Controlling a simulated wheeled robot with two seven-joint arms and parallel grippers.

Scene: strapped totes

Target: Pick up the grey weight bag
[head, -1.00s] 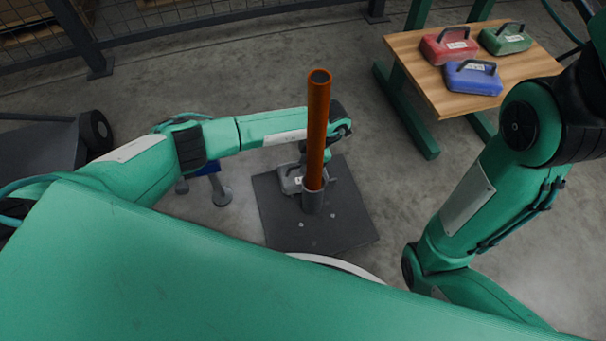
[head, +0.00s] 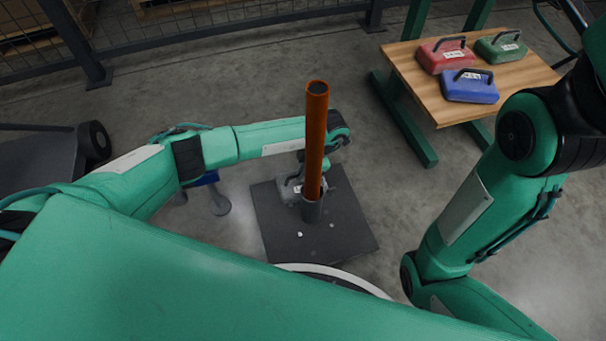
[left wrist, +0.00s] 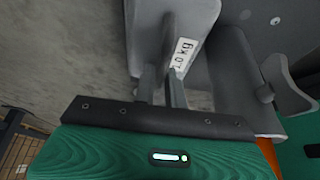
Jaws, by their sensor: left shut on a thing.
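The grey weight bag (head: 290,188) is at the left of the orange post in the head view, over the dark base plate. The post and my arm hide part of it. In the left wrist view the grey bag (left wrist: 202,20) fills the top middle, with a white kg label facing the camera. My left gripper (left wrist: 162,82) is shut on the bag's handle; in the head view this gripper (head: 303,168) is largely hidden by the post. I cannot tell whether the bag touches the plate. My right gripper is out of view.
The upright orange post (head: 317,140) stands in a grey socket (head: 312,210) on the dark plate (head: 335,235), close beside the bag. A lever (left wrist: 285,85) sticks out from the socket. Red (head: 445,56), blue (head: 470,87) and green (head: 500,47) bags lie on a wooden table (head: 420,75).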

